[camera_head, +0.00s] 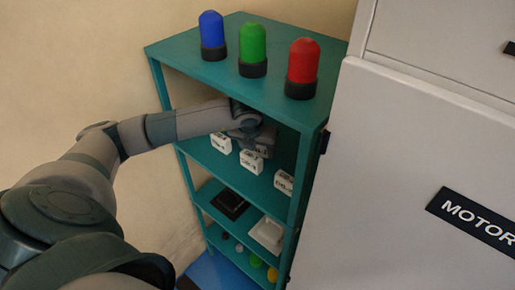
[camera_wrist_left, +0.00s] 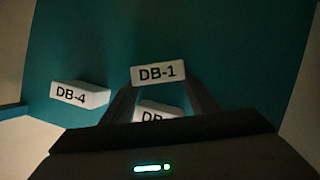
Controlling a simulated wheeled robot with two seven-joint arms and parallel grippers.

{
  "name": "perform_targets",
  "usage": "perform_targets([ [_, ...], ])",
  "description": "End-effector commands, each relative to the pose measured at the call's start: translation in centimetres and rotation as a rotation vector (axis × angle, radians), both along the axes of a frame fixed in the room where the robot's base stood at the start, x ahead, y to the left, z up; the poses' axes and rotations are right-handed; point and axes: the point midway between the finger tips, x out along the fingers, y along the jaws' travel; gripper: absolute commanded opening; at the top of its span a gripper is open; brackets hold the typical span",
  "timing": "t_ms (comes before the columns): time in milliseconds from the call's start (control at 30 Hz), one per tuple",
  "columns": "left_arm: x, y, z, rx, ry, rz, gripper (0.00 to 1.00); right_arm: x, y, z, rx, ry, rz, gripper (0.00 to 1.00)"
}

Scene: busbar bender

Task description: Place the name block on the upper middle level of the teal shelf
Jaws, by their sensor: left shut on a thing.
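The teal shelf (camera_head: 183,53) stands against the wall in the head view. My left gripper (camera_wrist_left: 160,85) reaches in under its top board, at the upper middle level. It is shut on the white name block DB-1 (camera_wrist_left: 158,73), whose label faces the wrist camera. In the head view the held block is mostly hidden by my gripper. The name block DB-4 (camera_wrist_left: 80,95) is to the left in the wrist view. Another white block (camera_wrist_left: 158,109) is partly hidden between my fingers; only "DB" reads. Whether DB-1 touches the board is unclear. My right gripper is not in view.
Blue (camera_head: 212,35), green (camera_head: 252,49) and red (camera_head: 302,67) lamps stand on the shelf top. White blocks (camera_head: 221,142) line the level where my gripper is. Lower levels hold a black tray (camera_head: 230,204), a white tray (camera_head: 267,235) and small round parts. A grey cabinet (camera_head: 400,170) stands right.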

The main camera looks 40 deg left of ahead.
Motion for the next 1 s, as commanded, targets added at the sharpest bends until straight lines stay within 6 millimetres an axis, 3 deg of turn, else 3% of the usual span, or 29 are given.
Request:
perform_targets([
  [33,0.0,0.0,-0.3,0.0,0.0,0.0,0.32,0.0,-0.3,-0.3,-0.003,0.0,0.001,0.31],
  [67,0.0,0.0,-0.1,0.0,0.0,0.0,0.61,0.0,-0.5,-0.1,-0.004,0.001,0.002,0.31],
  [100,0.0,0.0,-0.1,0.0,0.0,0.0,0.71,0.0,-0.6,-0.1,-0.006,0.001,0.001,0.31],
  [133,0.0,0.0,-0.1,0.0,0.0,0.0,0.73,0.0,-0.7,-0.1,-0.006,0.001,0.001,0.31],
  [600,0.0,0.0,0.3,0.0,-0.001,0.0,0.73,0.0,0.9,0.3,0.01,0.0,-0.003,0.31],
  [800,-0.3,-0.1,1.0,0.0,-0.005,-0.002,0.73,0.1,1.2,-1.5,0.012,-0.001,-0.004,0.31],
  [1000,-3.4,-1.1,0.8,0.001,-0.002,-0.003,0.73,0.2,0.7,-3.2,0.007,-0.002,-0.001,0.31],
])
